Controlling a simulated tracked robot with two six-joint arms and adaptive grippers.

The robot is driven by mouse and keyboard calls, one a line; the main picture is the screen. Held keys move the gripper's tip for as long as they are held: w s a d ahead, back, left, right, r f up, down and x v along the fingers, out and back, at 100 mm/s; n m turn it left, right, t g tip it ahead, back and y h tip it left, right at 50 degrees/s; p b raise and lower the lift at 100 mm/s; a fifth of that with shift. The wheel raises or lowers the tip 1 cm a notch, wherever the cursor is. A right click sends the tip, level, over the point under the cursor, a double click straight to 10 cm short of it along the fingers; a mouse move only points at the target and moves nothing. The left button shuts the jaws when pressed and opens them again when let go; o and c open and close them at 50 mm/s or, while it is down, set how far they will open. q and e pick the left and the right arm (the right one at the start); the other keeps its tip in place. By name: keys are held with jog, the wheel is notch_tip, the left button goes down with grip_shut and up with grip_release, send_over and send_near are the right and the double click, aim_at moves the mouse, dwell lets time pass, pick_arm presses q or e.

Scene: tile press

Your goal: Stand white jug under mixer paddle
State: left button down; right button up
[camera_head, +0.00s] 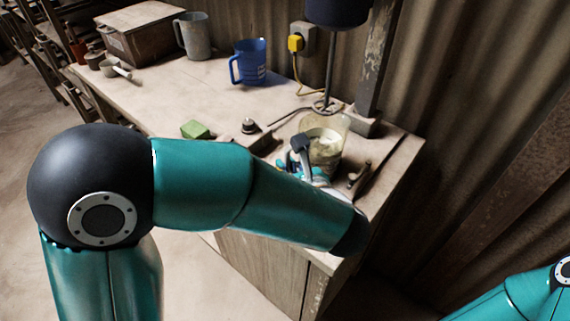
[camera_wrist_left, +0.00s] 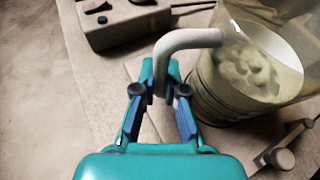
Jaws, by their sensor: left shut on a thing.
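The white jug (camera_head: 327,150) is a clear-walled vessel with a pale lumpy mix inside. It stands at the right end of the bench and also fills the upper right of the left wrist view (camera_wrist_left: 210,88). In the left wrist view the gripper (camera_wrist_left: 159,92) is shut on the jug's grey handle (camera_wrist_left: 185,40). The mixer (camera_head: 338,10) hangs above, its thin shaft (camera_head: 330,70) reaching down near the jug's far rim.
A blue jug (camera_head: 249,62), a grey jug (camera_head: 193,36) and a box (camera_head: 141,32) stand farther left. A green block (camera_head: 195,130) and a control box (camera_head: 250,132) lie left of my gripper. A lever tool (camera_head: 358,178) lies right of the jug, near the edge.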

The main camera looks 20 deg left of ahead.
pick_arm(q)
jog(key=shift+s+f, duration=0.1)
jog(key=shift+f, duration=0.05)
jog(key=c, duration=1.2)
grip_release()
jog(key=shift+o, duration=0.2)
